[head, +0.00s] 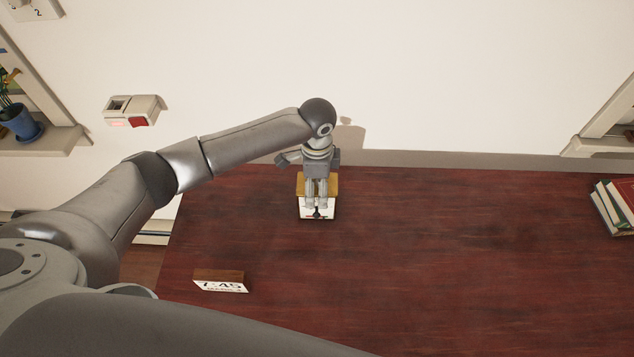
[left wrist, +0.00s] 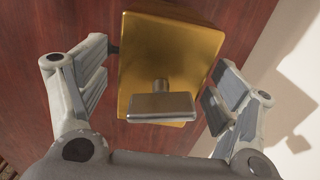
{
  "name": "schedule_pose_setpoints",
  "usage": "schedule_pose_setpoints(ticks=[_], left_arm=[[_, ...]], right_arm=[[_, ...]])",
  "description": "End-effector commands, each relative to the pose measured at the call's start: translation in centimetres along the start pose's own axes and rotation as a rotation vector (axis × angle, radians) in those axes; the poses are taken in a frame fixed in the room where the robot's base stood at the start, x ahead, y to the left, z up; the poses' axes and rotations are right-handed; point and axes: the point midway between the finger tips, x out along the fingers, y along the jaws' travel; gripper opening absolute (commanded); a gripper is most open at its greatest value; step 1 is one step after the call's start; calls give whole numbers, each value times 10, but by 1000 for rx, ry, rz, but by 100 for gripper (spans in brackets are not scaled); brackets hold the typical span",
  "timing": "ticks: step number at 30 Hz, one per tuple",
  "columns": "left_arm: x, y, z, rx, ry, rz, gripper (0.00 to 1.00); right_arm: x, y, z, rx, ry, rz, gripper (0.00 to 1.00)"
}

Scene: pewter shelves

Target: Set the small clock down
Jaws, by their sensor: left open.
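The small clock (head: 303,187) is a gold box with a white face. It appears to stand upright on the dark red table (head: 430,260), near the back edge by the wall. My left gripper (head: 317,205) is above and in front of it and hides part of its face. In the left wrist view, the gold top of the clock (left wrist: 178,50) with its grey metal handle (left wrist: 160,107) lies between the fingers of my left gripper (left wrist: 162,85). The fingers are open, one on each side, with a gap visible at the right. My right gripper is not in view.
A wooden-topped display (head: 220,283) reading 7:45 lies at the table's front left. A wall box with a red button (head: 138,122) is at the left.

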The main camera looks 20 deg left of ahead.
Motion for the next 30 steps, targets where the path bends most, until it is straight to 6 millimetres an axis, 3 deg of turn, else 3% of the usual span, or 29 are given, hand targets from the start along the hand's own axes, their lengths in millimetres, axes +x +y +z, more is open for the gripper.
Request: schedule_pose_setpoints(ticks=[8,21,30], left_arm=[[-8,-1,0,0,2,-3,84],[-95,-1,-1,1,2,-4,84],[-122,0,0,0,1,1,84]], right_arm=[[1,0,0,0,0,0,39],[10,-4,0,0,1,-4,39],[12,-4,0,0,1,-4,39]])
